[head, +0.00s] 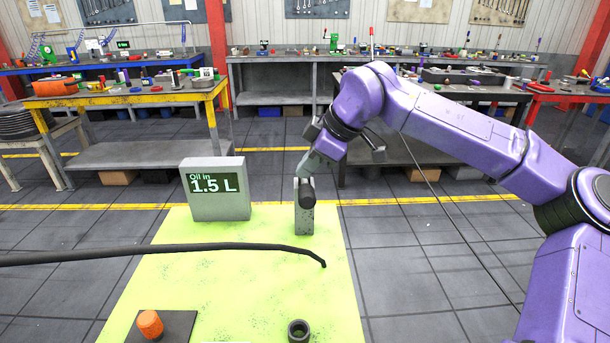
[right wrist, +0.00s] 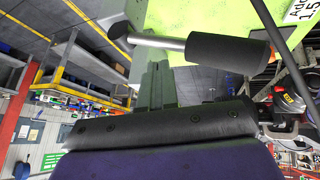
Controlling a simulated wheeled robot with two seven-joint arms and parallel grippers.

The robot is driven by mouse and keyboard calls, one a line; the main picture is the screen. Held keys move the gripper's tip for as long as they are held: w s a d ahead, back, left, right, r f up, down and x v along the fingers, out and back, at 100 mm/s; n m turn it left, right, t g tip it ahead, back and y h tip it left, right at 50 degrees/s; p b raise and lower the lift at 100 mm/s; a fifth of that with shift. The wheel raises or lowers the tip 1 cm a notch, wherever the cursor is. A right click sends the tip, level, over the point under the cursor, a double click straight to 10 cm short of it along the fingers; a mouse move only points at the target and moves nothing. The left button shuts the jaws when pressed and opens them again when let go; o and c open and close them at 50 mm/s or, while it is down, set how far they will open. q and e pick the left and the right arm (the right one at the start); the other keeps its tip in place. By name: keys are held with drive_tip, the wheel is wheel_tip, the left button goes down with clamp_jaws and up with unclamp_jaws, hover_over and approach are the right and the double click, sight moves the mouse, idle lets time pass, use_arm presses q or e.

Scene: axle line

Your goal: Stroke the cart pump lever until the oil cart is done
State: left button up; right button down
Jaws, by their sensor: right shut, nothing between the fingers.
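The oil cart's bright green top (head: 250,270) lies in front of me, with a grey display box (head: 216,190) reading "Oil in 1.5 L". A grey pump post (head: 304,222) stands at its right edge. The dark end of the pump lever (head: 307,197) shows at the post's top. In the right wrist view the lever's black grip (right wrist: 228,53) and metal rod (right wrist: 162,42) cross in front of my fingers. My right gripper (head: 308,165) is shut and empty, with its tips close to the lever; I cannot tell if they touch. My left gripper is out of view.
A dark curved pipe (head: 180,250) reaches over the cart from the left. An orange cap (head: 150,323) on a dark plate and a black ring (head: 298,331) are at the front. A yellow-edged bench (head: 130,97) stands behind. The floor right of the cart is clear.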

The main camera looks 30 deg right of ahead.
sight(307, 182)
drive_tip(key=shift+w+d+r, duration=0.1)
drive_tip(key=shift+w+r, duration=0.05)
drive_tip(key=shift+r, duration=0.4)
drive_tip(key=r+p, duration=0.1)
drive_tip(key=w+r+p, duration=0.1)
drive_tip(key=r, duration=0.1)
drive_tip(key=r+p, duration=0.1)
drive_tip(key=p, duration=0.1)
drive_tip(key=shift+w+d+r, duration=0.25)
drive_tip(key=shift+d+r, duration=0.1)
idle(1.8)
